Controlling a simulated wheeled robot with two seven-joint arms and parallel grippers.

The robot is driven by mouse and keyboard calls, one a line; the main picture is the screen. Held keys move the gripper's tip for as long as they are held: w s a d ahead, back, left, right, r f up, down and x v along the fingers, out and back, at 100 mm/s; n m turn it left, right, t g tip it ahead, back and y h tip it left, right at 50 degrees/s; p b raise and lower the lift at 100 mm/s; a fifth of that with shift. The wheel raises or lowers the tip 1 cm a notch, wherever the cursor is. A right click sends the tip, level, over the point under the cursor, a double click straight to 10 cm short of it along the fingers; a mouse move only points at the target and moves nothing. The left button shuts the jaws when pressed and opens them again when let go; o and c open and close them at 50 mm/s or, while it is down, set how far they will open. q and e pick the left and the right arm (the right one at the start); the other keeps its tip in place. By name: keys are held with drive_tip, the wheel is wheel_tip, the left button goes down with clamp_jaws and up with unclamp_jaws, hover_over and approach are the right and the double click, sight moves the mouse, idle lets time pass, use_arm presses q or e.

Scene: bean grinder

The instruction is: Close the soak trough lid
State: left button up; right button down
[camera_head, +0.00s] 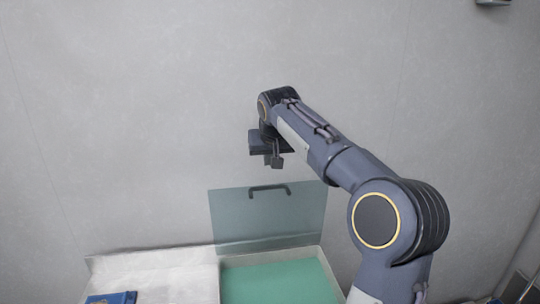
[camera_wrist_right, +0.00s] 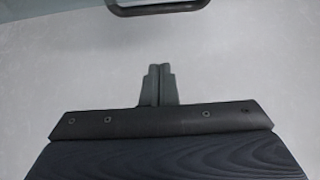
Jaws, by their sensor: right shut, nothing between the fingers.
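The trough lid (camera_head: 240,215) is a see-through, grey-green panel with a dark handle (camera_head: 269,188) along its top edge. It stands upright, open, at the back of the soak trough (camera_head: 280,285), whose inside is green. My right gripper (camera_head: 274,162) is shut and empty, pointing down a little above the lid's top edge and handle, apart from them. In the right wrist view the shut fingertips (camera_wrist_right: 158,72) show in front of a grey surface, and part of a dark bar, likely the handle (camera_wrist_right: 158,8), shows at the top. My left gripper is not in view.
A white counter (camera_head: 155,275) lies left of the trough, with a blue object (camera_head: 111,298) at its front edge. A plain grey wall (camera_head: 120,120) stands close behind. My right arm crosses the right side. Some items (camera_head: 520,288) sit at the lower right corner.

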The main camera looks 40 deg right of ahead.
drive_tip(key=f, duration=0.3)
drive_tip(key=f+p, duration=0.1)
drive_tip(key=f, duration=0.1)
drive_tip(key=shift+s+a+f, duration=0.15)
drive_tip(key=shift+s+f, duration=0.1)
drive_tip(key=shift+f, duration=0.1)
